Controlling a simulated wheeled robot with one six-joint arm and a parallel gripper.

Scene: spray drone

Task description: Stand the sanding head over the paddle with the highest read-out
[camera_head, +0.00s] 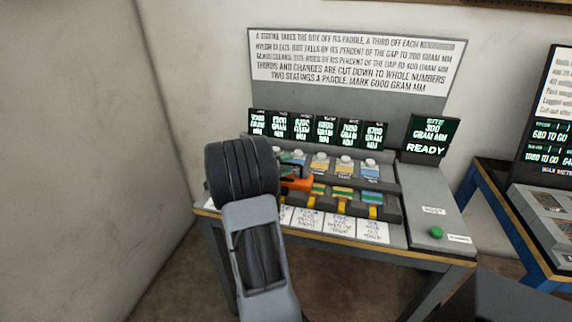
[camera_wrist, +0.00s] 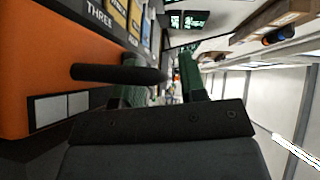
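The orange sanding head (camera_head: 297,184) is on the bench over the left part of the paddle row, partly hidden by my arm. In the wrist view its orange side (camera_wrist: 30,80) fills the left, and a dark rod (camera_wrist: 115,74) sticks out toward my fingers. Several paddles (camera_head: 343,193) with yellow, green and blue parts lie in a row. Read-out screens (camera_head: 325,130) stand behind; their digits are too blurred to rank surely.
A screen (camera_head: 428,136) shows READY. A green button (camera_head: 436,232) is on the right of the bench (camera_head: 425,259). Another blue-framed table (camera_head: 505,207) stands at the right. A pale wall is at the left.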

